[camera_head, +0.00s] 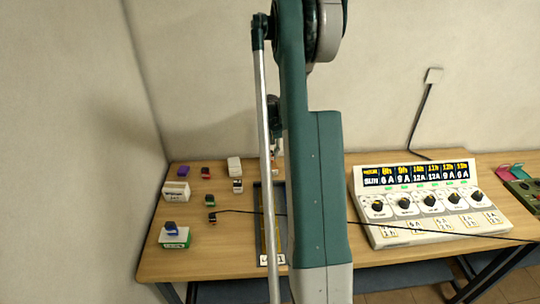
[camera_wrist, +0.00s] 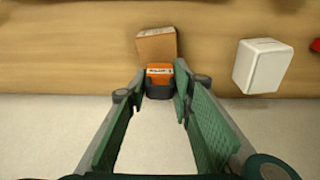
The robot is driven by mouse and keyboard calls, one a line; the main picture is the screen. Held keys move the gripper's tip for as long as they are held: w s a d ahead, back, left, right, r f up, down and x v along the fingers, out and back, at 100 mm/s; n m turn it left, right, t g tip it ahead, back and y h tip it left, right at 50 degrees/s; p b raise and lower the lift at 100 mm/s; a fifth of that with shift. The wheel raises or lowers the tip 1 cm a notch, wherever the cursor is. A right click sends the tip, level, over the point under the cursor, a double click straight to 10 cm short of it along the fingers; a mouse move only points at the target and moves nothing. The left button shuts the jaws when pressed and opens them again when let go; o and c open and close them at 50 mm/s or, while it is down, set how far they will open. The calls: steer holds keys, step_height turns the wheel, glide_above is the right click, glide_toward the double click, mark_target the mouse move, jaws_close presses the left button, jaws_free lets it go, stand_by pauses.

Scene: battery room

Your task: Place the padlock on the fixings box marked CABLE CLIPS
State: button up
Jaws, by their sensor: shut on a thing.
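In the wrist view, my gripper (camera_wrist: 162,92) is shut on a small orange block with a dark grey part and a pale label, which looks like the padlock (camera_wrist: 159,72). It sits between the fingertips. Just beyond it is a brown-orange box (camera_wrist: 156,46) with small print on its pale edge. I cannot read that print, so I cannot tell whether it says CABLE CLIPS. I cannot tell whether the padlock touches this box. In the head view my arm hides most of the gripper and what it holds.
A white box (camera_wrist: 263,66) stands to the right in the wrist view. In the head view, several small boxes and items, including a green-and-white box (camera_head: 175,241), are at the table's left. A dark tray (camera_head: 258,225) lies beside my arm. A charger panel (camera_head: 430,205) fills the right.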

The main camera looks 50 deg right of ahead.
steer(key=shift+f, duration=0.15)
steer(key=o, duration=0.9)
steer(key=shift+r, duration=0.2)
steer(key=shift+s+a+r, duration=0.2)
steer(key=shift+r, duration=1.75)
steer(key=shift+s+a+r, duration=0.2)
steer(key=shift+s+r, duration=0.05)
steer(key=shift+r, duration=1.75)
steer(key=shift+s+a+r, duration=0.2)
steer(key=shift+r, duration=1.75)
